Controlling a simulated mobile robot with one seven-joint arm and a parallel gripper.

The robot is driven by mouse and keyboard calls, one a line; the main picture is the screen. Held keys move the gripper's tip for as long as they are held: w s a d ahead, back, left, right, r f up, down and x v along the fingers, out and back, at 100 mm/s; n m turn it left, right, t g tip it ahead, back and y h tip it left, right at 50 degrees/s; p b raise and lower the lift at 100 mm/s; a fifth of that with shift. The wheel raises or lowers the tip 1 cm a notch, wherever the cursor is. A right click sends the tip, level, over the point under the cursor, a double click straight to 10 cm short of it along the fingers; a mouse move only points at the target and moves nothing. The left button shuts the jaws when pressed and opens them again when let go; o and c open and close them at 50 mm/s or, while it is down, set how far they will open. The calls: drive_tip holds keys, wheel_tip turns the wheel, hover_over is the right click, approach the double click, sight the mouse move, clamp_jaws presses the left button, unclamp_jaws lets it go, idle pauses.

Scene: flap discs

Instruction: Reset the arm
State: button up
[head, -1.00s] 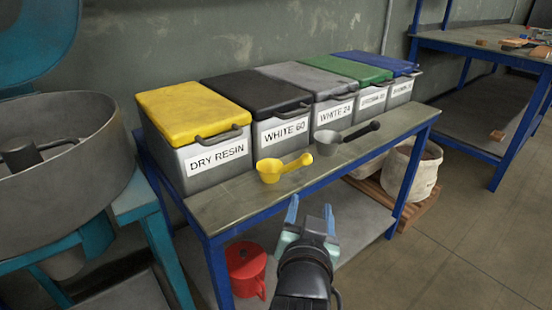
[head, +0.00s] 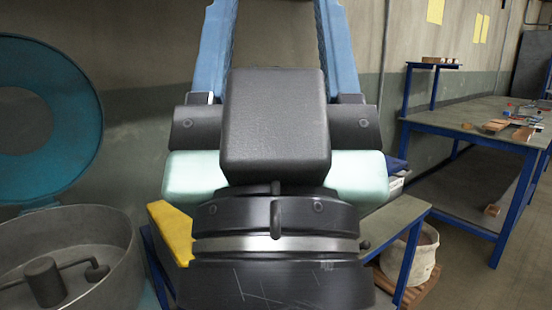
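My gripper (head: 277,18) is raised close in front of the head camera and fills the middle of the view. Its two blue fingers point up and stand well apart, with only bare wall showing between them. The fingertips run out past the top edge. The gripper body hides most of the bench and its row of bins. No object shows in the gripper.
A yellow bin lid (head: 172,232) shows left of my gripper, and a bench (head: 405,212) edge to its right. A mixing pan (head: 110,262) with a teal lid (head: 75,110) stands at left. A blue-framed table (head: 465,118) and a white bucket (head: 425,257) are at right.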

wheel_tip(320, 180, up, 22)
drive_tip(key=p, duration=1.9)
drive_tip(key=shift+p, duration=0.3)
